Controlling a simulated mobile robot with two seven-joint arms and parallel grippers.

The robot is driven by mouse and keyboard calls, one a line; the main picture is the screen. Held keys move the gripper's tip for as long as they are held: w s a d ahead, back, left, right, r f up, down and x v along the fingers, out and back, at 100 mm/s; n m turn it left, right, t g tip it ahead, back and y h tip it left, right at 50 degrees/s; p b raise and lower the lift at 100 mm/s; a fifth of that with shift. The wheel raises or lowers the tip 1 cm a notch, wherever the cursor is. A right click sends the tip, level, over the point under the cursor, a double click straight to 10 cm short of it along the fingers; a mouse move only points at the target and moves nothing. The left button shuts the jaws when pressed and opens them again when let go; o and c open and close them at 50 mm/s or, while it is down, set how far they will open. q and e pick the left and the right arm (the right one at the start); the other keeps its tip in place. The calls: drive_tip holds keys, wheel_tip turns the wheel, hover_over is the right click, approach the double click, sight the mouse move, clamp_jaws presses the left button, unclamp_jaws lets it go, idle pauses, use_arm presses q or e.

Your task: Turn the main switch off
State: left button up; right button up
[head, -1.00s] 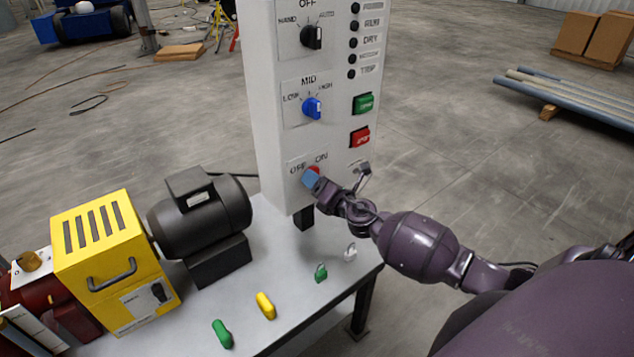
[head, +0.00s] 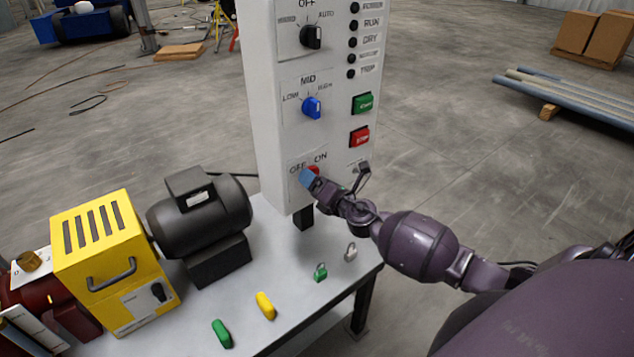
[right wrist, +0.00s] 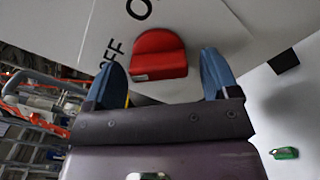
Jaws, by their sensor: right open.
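The main switch is a red knob low on the white control panel (head: 268,110), below the words OFF and ON. In the head view only part of the red knob (head: 314,170) shows behind my right gripper (head: 308,179). In the right wrist view the red knob (right wrist: 159,54) lies ahead, between and just beyond the two blue fingertips (right wrist: 164,75). The fingers are open on either side, and I see no clear contact. The knob's pointer position is hard to tell. My left gripper is not in view.
Above are a blue selector (head: 312,107), a black selector (head: 311,37), a green button (head: 362,103) and a red stop button (head: 359,137). Padlocks (head: 320,272) and small tags (head: 265,305) lie on the grey table (head: 285,270). A motor (head: 200,210) stands left of the panel.

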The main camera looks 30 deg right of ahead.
drive_tip(key=shift+s, duration=0.1)
drive_tip(key=s, duration=1)
drive_tip(key=shift+s+d+b, duration=0.3)
drive_tip(key=shift+d+b, duration=0.1)
drive_tip(key=shift+d, duration=0.05)
drive_tip(key=s+a+f+m+g, duration=0.3)
drive_tip(key=s+a+f+m, duration=0.2)
drive_tip(key=m, duration=0.8)
drive_tip(key=s+a+f+m+g+h, duration=0.1)
drive_tip(key=s+a+f+m+g, duration=0.2)
drive_tip(key=s+a+f+m, duration=0.3)
drive_tip(key=s+f+m, duration=0.5)
drive_tip(key=s+m, duration=0.2)
drive_tip(key=m, duration=0.1)
drive_tip(key=shift+s+f, duration=0.3)
drive_tip(key=shift+s, duration=0.05)
